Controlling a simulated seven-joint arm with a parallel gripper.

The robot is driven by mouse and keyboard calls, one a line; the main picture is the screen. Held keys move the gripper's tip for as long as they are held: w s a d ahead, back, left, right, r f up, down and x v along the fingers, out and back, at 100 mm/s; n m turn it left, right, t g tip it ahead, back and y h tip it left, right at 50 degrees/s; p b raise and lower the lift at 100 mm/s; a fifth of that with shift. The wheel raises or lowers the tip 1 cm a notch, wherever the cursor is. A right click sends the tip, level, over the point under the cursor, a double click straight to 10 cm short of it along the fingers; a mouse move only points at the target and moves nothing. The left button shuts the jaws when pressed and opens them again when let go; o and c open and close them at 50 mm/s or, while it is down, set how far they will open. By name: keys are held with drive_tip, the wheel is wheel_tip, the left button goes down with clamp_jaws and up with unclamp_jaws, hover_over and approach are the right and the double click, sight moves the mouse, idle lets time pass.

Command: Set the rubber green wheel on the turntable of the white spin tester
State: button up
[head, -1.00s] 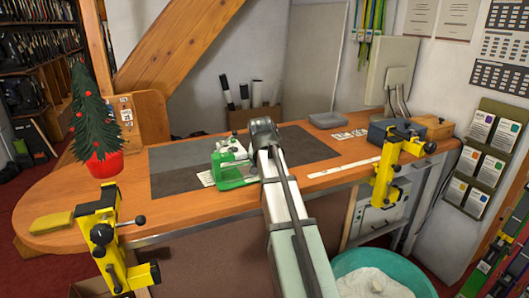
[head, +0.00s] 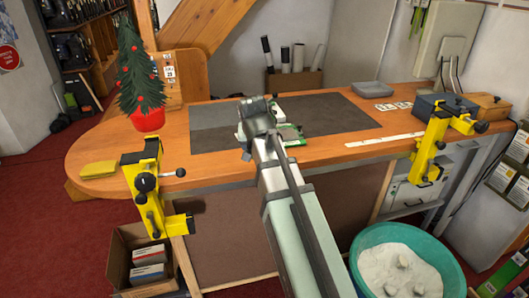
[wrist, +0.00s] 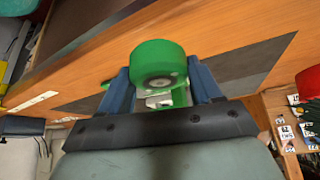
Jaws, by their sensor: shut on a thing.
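The green wheel (wrist: 158,58) is between the two blue fingers of my gripper (wrist: 160,82) in the wrist view, and the gripper is shut on it. Its round face with a pale hub points toward the camera. Behind it are green and pale metal parts, partly hidden by the wheel. In the head view, a white and green device (head: 290,133), which seems to be the spin tester, stands on the bench just right of my arm's end. My arm covers part of it. Its turntable cannot be made out. My gripper's fingers are hidden in the head view.
A dark mat (head: 335,117) covers the middle of the wooden bench (head: 205,168). A small Christmas tree (head: 140,75) in a red pot stands at left. Yellow clamps (head: 150,185) grip the front edge at both sides. A teal tub (head: 365,262) is on the floor.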

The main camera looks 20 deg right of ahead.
drive_tip(key=w+d+r, duration=0.1)
drive_tip(key=w+r, duration=0.1)
drive_tip(key=w, duration=0.3)
drive_tip(key=w+d+r, duration=0.1)
drive_tip(key=w+r, duration=0.2)
drive_tip(key=w, duration=0.3)
drive_tip(key=w+d+r, duration=0.2)
drive_tip(key=w+r, duration=0.1)
drive_tip(key=w, duration=0.3)
drive_tip(key=shift+d+r, duration=0.1)
drive_tip(key=shift+r, duration=0.05)
drive_tip(key=w+d+r+n+y, duration=0.1)
drive_tip(key=w+d, duration=0.2)
drive_tip(key=w, duration=0.3)
drive_tip(key=w+d+r+n, duration=0.2)
drive_tip(key=w, duration=0.4)
drive_tip(key=shift+w+d+f+n+g+y, duration=0.25)
drive_tip(key=shift+w+d+f+n+y, duration=0.65)
drive_tip(key=shift+f+n, duration=0.85)
drive_tip(key=shift+w+d+f+n+g+y, duration=0.3)
drive_tip(key=shift+w+d+f+n+y, duration=0.55)
drive_tip(key=shift+f+n, duration=0.9)
drive_tip(key=shift+w+d+f+n+g+y, duration=0.25)
drive_tip(key=shift+w+d+f+n+y, duration=0.7)
drive_tip(key=shift+f, duration=1.3)
drive_tip(key=shift+s+d+f+n, duration=0.1)
drive_tip(key=shift+s+f+n, duration=0.05)
drive_tip(key=shift+f, duration=0.35)
drive_tip(key=shift+s+f+n, duration=0.1)
drive_tip(key=shift+f, duration=0.4)
